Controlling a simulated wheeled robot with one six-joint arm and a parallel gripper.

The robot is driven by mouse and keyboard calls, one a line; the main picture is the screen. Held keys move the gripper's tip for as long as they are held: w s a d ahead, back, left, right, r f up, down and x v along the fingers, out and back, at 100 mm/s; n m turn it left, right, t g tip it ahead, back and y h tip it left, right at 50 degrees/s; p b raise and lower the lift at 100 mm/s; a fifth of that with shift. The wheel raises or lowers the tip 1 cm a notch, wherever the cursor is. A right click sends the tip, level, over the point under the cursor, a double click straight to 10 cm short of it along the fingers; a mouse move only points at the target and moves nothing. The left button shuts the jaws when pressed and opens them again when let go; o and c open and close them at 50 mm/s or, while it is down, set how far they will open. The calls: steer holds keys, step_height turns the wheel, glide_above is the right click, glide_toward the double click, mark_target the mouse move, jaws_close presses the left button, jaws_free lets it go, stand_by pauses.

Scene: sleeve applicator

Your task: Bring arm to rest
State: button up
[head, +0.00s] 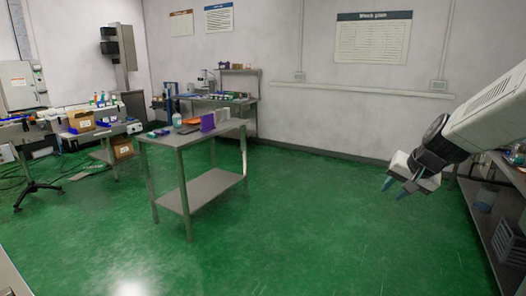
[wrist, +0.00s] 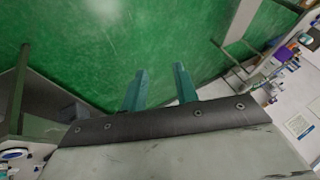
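My gripper (head: 396,188) hangs in the air over the green floor at the right of the head view, at the end of my arm. In the wrist view its two teal fingers (wrist: 160,88) stand apart with only green floor visible between them. The gripper is open and holds nothing. It touches nothing that I can see.
A steel table (head: 160,139) with a bottle and a purple item (head: 208,122) stands left of centre. A shelf unit (head: 488,222) stands at the right edge, close to my arm. Workbenches line the back and left. The floor (head: 320,215) between is clear.

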steer(key=s+a+n+g, duration=0.2)
steer(key=s+a+n, duration=0.1)
steer(key=s, duration=1.3)
steer(key=s+a+r+n+g+h, duration=0.1)
steer(key=s+a, duration=0.5)
steer(key=s, duration=1.1)
steer(key=shift+r+n+g, duration=0.25)
steer(key=shift+n+g, duration=0.65)
steer(key=shift+g, duration=0.2)
